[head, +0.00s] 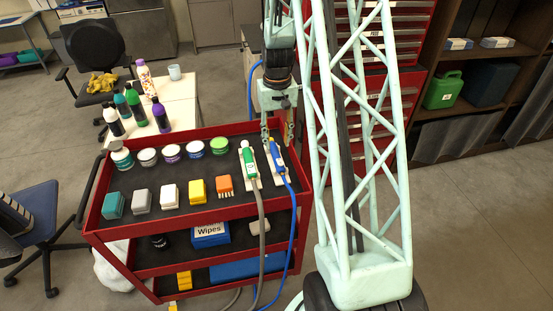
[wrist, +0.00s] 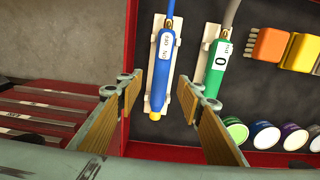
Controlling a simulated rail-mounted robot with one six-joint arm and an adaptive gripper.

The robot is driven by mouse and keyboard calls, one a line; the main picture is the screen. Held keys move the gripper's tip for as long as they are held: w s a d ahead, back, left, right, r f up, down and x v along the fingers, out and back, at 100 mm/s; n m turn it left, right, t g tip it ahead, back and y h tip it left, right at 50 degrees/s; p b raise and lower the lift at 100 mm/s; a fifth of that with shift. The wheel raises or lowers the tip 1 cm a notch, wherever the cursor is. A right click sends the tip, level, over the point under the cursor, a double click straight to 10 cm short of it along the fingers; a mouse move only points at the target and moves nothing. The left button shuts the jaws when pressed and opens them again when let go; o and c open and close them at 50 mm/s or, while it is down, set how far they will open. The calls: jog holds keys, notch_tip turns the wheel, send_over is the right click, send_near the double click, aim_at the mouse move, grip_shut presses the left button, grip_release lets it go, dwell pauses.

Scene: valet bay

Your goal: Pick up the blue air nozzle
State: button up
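The blue air nozzle (head: 276,156) lies in a pale cradle (head: 286,173) at the right end of the red cart's top shelf, with its blue hose running toward the front. In the wrist view the blue nozzle (wrist: 161,75) lies between and beyond my open fingers, its yellow tip toward me. My gripper (head: 278,141) is open and empty, just above the nozzle's far end in the head view; its fingers also show in the wrist view (wrist: 160,108). I cannot tell whether a finger touches the nozzle.
A green nozzle (head: 249,161) with a grey hose lies in its own cradle close to the left of the blue one. Several jars, brushes and blocks stand further left on the red cart (head: 180,213). A red drawer cabinet (head: 373,105) stands behind.

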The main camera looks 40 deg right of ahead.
aim_at(277, 154)
jog(key=shift+f, duration=0.45)
jog(key=shift+a+f+b, duration=0.15)
jog(key=shift+f+b, duration=0.4)
jog(key=shift+f, duration=2.05)
jog(key=shift+c, duration=0.2)
jog(key=c, duration=0.9)
jog(key=shift+r, duration=0.15)
jog(key=shift+r+p, duration=0.8)
jog(key=shift+r, duration=4.1)
